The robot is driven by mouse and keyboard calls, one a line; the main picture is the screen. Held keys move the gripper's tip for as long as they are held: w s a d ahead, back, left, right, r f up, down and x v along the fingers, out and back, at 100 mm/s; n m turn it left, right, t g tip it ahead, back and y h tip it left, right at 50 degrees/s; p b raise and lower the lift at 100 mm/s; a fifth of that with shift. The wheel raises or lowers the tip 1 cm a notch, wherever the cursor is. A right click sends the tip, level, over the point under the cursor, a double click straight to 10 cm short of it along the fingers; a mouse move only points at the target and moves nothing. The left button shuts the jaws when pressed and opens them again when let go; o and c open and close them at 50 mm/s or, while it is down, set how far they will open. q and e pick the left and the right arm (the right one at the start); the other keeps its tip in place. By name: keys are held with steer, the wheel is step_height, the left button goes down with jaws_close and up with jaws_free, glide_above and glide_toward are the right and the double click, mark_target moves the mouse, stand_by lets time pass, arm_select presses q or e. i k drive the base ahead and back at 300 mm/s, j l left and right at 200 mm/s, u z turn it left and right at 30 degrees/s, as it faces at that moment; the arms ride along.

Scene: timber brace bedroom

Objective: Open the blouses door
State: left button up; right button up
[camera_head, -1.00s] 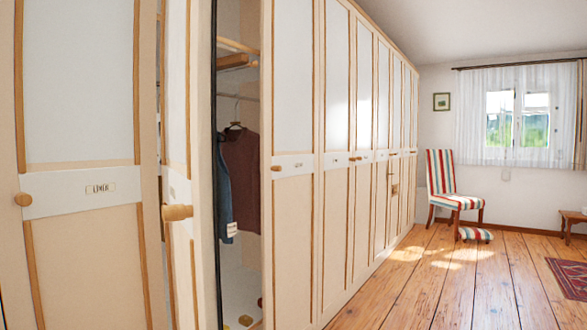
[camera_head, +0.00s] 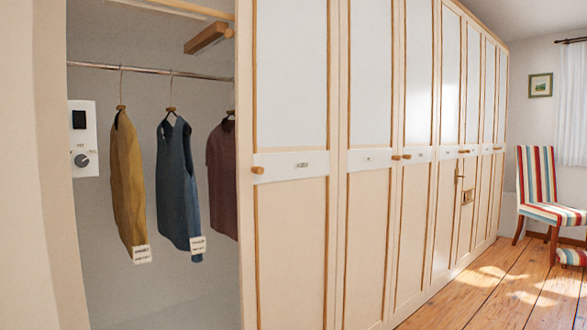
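A long row of cream wardrobe doors with timber strips runs from the centre to the back right. The nearest door (camera_head: 290,230) in the row looks shut, with a round wooden knob (camera_head: 258,170) at its left and a small label (camera_head: 302,165) on a white band. A second door (camera_head: 376,230) beyond it also carries a label (camera_head: 368,159). The label words are too small to read, so I cannot tell which door is marked blouses. Left of the nearest door, an open compartment shows garments on hangers. Neither gripper is in view.
A mustard garment (camera_head: 126,190), a blue one (camera_head: 175,185) and a dark red one (camera_head: 222,175) hang from a metal rail (camera_head: 150,70). A white panel with a dial (camera_head: 84,138) is at the left. A striped chair (camera_head: 540,185) stands far right. Floor beside the wardrobe is clear.

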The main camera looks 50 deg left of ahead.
mark_target(287, 51)
steer(key=i+u, duration=0.2)
steer(key=i, duration=0.25)
steer(key=i+l+u, duration=0.2)
steer(key=i, duration=0.25)
steer(key=i+l+u, duration=0.15)
steer(key=i, duration=0.25)
